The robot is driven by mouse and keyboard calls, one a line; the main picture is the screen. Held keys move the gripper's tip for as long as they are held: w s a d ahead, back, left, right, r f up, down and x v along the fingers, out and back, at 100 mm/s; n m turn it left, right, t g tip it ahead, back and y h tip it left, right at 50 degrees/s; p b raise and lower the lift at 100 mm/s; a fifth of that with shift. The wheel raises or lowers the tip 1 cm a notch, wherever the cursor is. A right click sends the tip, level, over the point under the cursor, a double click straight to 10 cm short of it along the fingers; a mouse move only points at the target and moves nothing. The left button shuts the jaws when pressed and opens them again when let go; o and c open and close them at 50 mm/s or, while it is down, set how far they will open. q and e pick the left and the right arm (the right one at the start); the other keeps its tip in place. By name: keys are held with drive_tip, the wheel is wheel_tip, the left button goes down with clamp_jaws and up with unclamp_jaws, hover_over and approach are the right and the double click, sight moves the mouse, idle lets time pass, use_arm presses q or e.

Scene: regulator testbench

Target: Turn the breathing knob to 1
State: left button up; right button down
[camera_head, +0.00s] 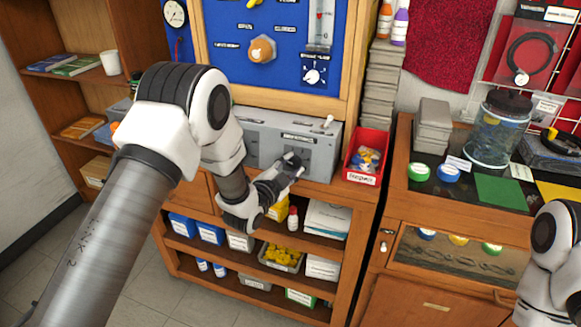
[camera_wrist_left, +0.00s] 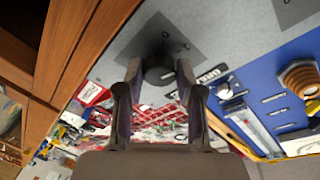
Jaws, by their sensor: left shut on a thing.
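The breathing knob (camera_wrist_left: 158,66) is dark and sits on a dark square label on the face of the grey metal box (camera_head: 268,140). In the left wrist view it lies between the two fingers of my left gripper (camera_wrist_left: 155,82), which is shut on it. The label (camera_wrist_left: 182,36) carries small marks, a 0 legible near the knob; the knob's pointer cannot be made out. In the head view my left gripper (camera_head: 293,167) is at the box's front, and its fingers hide most of the knob. My right gripper is out of view.
A blue panel (camera_head: 232,48) with gauge, orange knob (camera_head: 262,49) and white dial (camera_head: 312,76) stands above the box. A red bin (camera_head: 367,150) is right of it. Shelves with bottles and boxes lie below. My right arm (camera_head: 552,265) is at the right edge.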

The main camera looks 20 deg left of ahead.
use_arm(q)
drive_tip(key=o, duration=1.2)
drive_tip(key=shift+c, duration=0.2)
drive_tip(key=shift+s, duration=0.1)
drive_tip(key=f+v, duration=0.1)
drive_tip(key=v, duration=1)
drive_tip(key=shift+s+r, duration=0.35)
drive_tip(key=shift+r, duration=0.05)
